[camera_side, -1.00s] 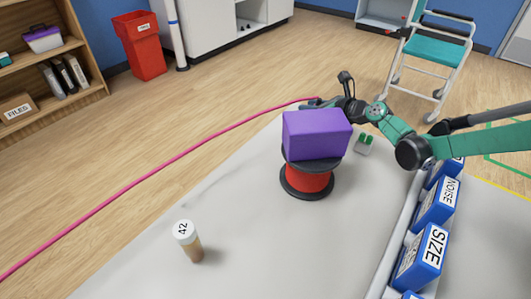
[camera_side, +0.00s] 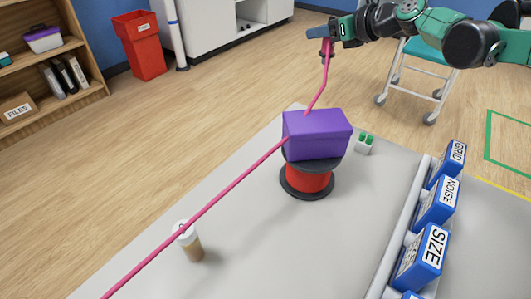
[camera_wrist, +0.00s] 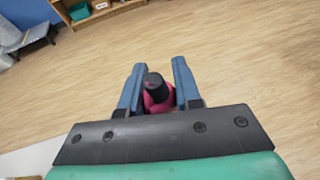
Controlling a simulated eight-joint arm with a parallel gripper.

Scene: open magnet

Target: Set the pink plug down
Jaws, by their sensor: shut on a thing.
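My gripper (camera_side: 322,32) is shut on the pink plug (camera_side: 327,47) and holds it high above the table (camera_side: 240,230), near its far end in the side view. In the wrist view the plug (camera_wrist: 156,103), pink with a dark tip, sits between my two blue fingers (camera_wrist: 157,80). The pink cable (camera_side: 235,184) hangs from the plug and runs down to the lower left of the side view. It crosses the picture by the purple box (camera_side: 320,135) and the white-capped bottle (camera_side: 192,247); I cannot tell whether it touches them.
The purple box rests on a red spool (camera_side: 307,180) with black flanges. A small white block with green tops (camera_side: 365,145) stands behind it. Blue labelled boxes (camera_side: 422,255) line the right edge. The table's middle front is clear.

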